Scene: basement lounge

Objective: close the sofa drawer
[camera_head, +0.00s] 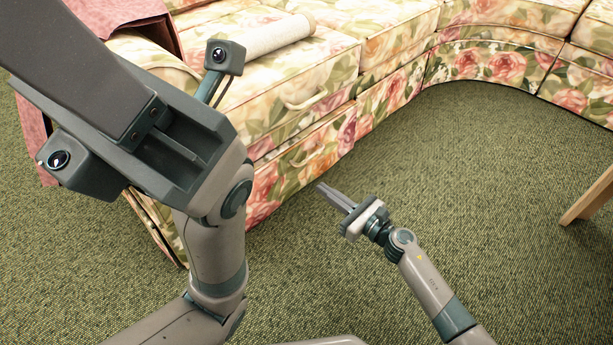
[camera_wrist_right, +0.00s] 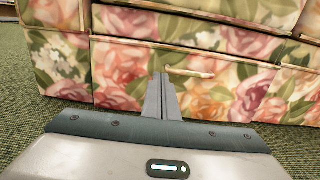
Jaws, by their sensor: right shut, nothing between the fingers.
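The sofa drawer (camera_head: 292,172) is a floral-fabric front low in the sofa, with a pale handle (camera_head: 310,157). In the right wrist view the drawer front (camera_wrist_right: 225,92) fills the middle, and its handle (camera_wrist_right: 192,73) shows just beyond the fingertips. How far it stands out is hard to tell. My right gripper (camera_head: 321,186) is shut and empty, just in front of the drawer and pointing at it; its closed fingers (camera_wrist_right: 161,78) overlap the front in the wrist view, and contact cannot be told. My left arm (camera_head: 212,240) rises close to the camera; its fingertips are not clear.
The floral sofa (camera_head: 390,40) curves along the back and right. A second pale handle (camera_head: 305,102) sits on the front above the drawer. A rolled pale item (camera_head: 265,40) lies on the seat. A wooden leg (camera_head: 587,198) stands at the right edge. Green carpet (camera_head: 480,170) between is clear.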

